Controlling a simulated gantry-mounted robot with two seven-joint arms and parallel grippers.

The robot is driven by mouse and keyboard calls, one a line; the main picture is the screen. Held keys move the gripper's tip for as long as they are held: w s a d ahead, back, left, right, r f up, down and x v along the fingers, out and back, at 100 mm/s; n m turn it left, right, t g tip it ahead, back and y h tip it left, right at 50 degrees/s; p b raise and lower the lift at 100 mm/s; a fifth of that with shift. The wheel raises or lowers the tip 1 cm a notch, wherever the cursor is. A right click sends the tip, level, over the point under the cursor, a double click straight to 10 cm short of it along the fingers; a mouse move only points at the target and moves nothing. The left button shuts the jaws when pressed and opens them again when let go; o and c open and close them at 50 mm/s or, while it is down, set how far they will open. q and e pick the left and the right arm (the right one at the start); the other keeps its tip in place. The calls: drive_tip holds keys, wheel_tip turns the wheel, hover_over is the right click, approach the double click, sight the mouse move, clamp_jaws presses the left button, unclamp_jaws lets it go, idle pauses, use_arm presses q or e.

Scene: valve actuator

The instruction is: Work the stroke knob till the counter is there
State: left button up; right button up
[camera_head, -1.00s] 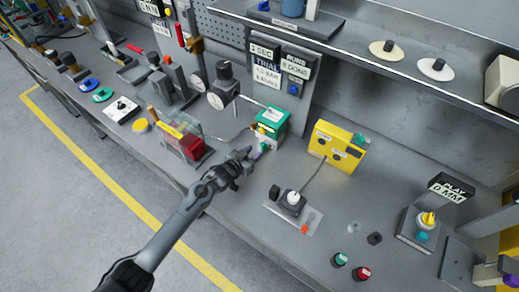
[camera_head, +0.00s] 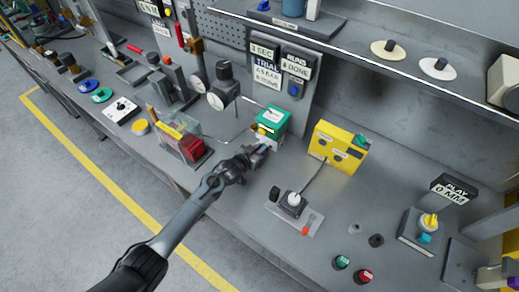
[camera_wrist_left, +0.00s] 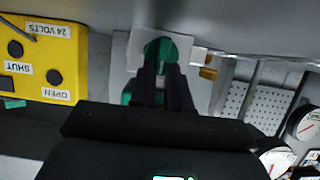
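A green box-shaped actuator (camera_head: 272,121) with a pale lower block stands near the middle of the bench in the head view. My left gripper (camera_head: 264,147) is at the front of this block and covers its lower front. In the left wrist view, a round green knob (camera_wrist_left: 165,48) shows just beyond and between the dark fingertips of my left gripper (camera_wrist_left: 163,68). The fingers are close together; whether they touch the knob is hidden. The counter's reading cannot be made out. My right gripper is not clearly in view.
A yellow box (camera_head: 338,147) with dark buttons stands right of the actuator; its labels show in the left wrist view (camera_wrist_left: 45,62). A clear case with a red block (camera_head: 193,146) is to the left. A switch plate (camera_head: 294,210) lies in front. Gauges (camera_head: 224,95) stand at back left.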

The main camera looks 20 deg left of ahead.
use_arm(q)
clamp_jaws()
drive_tip(key=shift+s+d+m+y, duration=0.1)
drive_tip(key=shift+d+m+y, duration=0.1)
drive_tip(key=shift+m+y, duration=0.15)
drive_tip(key=shift+d+m+y, duration=0.1)
drive_tip(key=shift+m+y, duration=0.25)
drive_tip(key=shift+m, duration=0.3)
drive_tip(key=o, duration=0.5)
unclamp_jaws()
drive_tip(key=shift+s, duration=0.1)
